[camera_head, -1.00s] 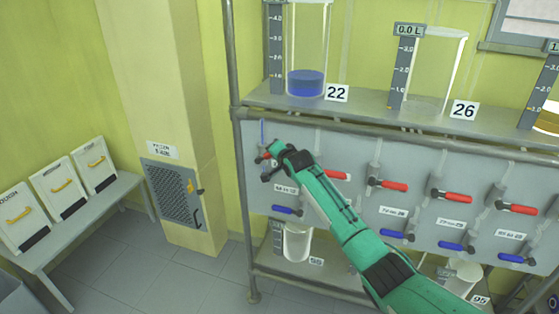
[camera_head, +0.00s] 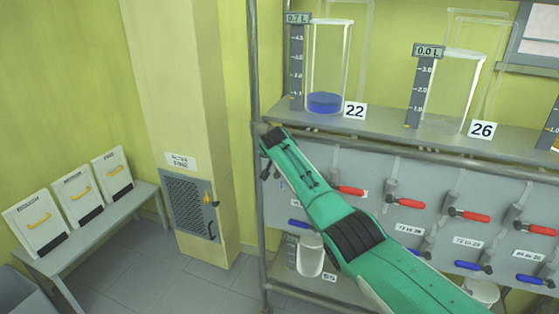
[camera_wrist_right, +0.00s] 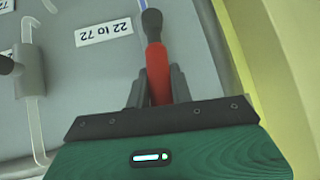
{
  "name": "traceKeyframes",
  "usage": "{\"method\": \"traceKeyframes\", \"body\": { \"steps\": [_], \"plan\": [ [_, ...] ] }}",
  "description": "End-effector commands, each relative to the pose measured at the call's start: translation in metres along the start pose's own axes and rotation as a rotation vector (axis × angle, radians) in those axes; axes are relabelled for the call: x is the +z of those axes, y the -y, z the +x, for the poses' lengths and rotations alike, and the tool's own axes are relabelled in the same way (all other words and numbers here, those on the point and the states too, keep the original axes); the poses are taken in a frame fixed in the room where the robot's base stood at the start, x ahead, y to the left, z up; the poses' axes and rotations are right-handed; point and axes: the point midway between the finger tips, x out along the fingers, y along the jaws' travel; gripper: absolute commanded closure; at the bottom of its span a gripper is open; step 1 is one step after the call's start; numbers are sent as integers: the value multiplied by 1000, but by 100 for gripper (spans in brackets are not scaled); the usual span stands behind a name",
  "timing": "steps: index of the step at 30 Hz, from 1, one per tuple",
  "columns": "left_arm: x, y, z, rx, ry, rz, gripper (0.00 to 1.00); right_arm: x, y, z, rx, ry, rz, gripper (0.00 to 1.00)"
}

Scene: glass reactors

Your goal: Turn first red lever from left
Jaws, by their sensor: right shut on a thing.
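My right gripper (camera_wrist_right: 158,82) is shut on a red lever (camera_wrist_right: 157,70), whose dark end shows above the fingers in the right wrist view. A label reading "22 to 72" (camera_wrist_right: 104,30) is beside it on the grey panel. In the head view my right gripper (camera_head: 268,138) is at the panel's upper left corner, below vessel 22 (camera_head: 324,103); my green arm hides the held lever there. Other red levers (camera_head: 350,190) (camera_head: 408,203) (camera_head: 468,215) (camera_head: 535,229) run to the right. My left gripper is not in view.
Vessel 22 holds some blue liquid and its gauge (camera_head: 297,19) reads 0.7 L. Vessel 26 (camera_head: 446,100) looks empty, gauge 0.0 L. Blue levers (camera_head: 470,266) sit lower on the panel. A rack post (camera_head: 256,80) stands close by my gripper. A bench (camera_head: 144,195) with white boxes is left.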

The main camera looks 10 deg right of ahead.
Motion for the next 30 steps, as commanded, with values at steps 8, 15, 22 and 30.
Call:
{"method": "traceKeyframes", "body": {
  "steps": [8, 15, 22, 30],
  "plan": [
    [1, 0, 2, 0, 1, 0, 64, 0, -1, 0, 46, 8, -48, 100],
    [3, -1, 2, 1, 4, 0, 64, -1, -1, -1, 51, 9, -54, 100],
    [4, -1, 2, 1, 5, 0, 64, -1, -1, -1, 50, 9, -52, 72],
    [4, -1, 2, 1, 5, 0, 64, 0, -1, -1, 51, 10, -51, 56]
  ]
}}
